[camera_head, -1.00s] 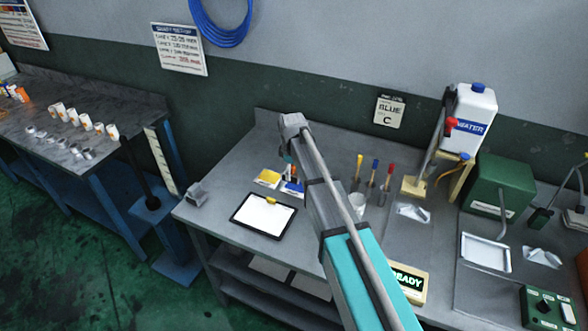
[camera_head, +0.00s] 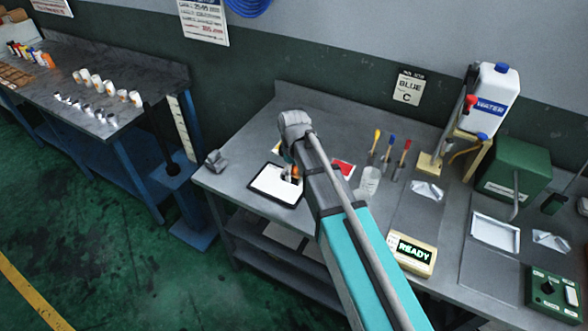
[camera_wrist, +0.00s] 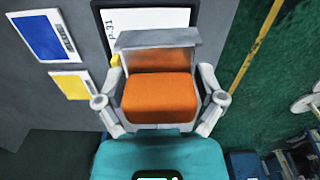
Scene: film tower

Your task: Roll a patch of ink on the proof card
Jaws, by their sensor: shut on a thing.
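The proof card (camera_head: 268,182) is a white sheet on a black-edged board near the bench's front left. It also shows partly at the top of the wrist view (camera_wrist: 113,18), with dark lettering. My gripper (camera_wrist: 160,85) is shut on an orange block-shaped tool (camera_wrist: 157,100) with a grey plate across its far end. In the head view the orange part (camera_head: 294,170) appears over the card's right side. I cannot tell whether the tool touches the card. No ink patch is seen on the visible part of the card; my arm and the tool hide the rest.
A blue card (camera_wrist: 45,36) and a yellow card (camera_wrist: 72,85) lie left of the board in the wrist view. A red card (camera_head: 344,167), a clear cup (camera_head: 369,180) and a lit READY box (camera_head: 411,252) are right of my arm. A grey object (camera_head: 215,160) stands at the left edge.

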